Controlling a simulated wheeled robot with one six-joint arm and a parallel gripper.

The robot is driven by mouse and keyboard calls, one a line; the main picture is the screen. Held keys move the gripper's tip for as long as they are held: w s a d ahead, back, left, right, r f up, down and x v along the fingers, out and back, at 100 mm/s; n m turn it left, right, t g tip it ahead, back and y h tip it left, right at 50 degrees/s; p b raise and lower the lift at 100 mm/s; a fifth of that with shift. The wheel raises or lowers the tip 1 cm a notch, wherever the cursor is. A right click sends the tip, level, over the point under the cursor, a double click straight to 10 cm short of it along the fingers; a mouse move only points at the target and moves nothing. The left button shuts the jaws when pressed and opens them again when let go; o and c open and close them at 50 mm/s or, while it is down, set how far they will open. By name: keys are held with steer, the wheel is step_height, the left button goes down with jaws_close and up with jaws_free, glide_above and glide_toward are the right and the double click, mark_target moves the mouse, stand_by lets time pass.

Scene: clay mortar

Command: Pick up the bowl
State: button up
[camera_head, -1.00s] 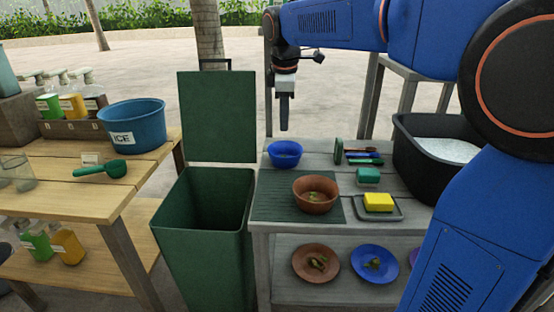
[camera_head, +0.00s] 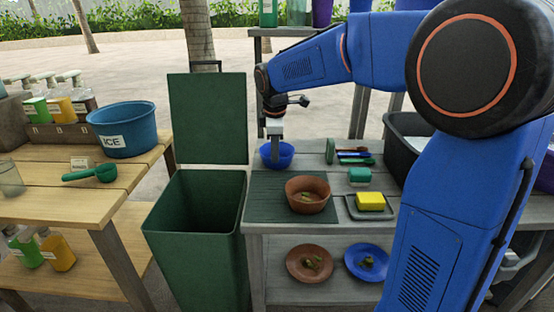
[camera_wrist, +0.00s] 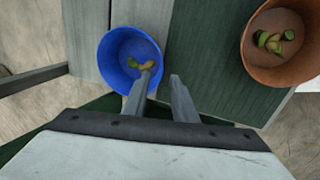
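A small blue bowl (camera_head: 287,158) stands at the back left of the grey bench; in the wrist view it (camera_wrist: 112,62) holds green and brown scraps. A brown clay bowl (camera_head: 308,206) with green scraps stands nearer the front on a dark green mat; it also shows in the wrist view (camera_wrist: 254,66). My gripper (camera_head: 275,158) points down at the blue bowl. In the wrist view its fingers (camera_wrist: 163,74) are apart, one over the bowl's inside and the other just outside its right rim. Contact with the rim cannot be told.
An open green bin (camera_head: 196,230) stands left of the bench. Right of the bowls are a yellow sponge (camera_head: 370,201) on a tray, a green block (camera_head: 359,175) and brushes (camera_head: 355,156). Plates with scraps (camera_head: 309,263) lie on the lower shelf.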

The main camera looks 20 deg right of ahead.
steer(key=shift+x, duration=2.35)
jaws_close()
steer(key=shift+r, duration=0.1)
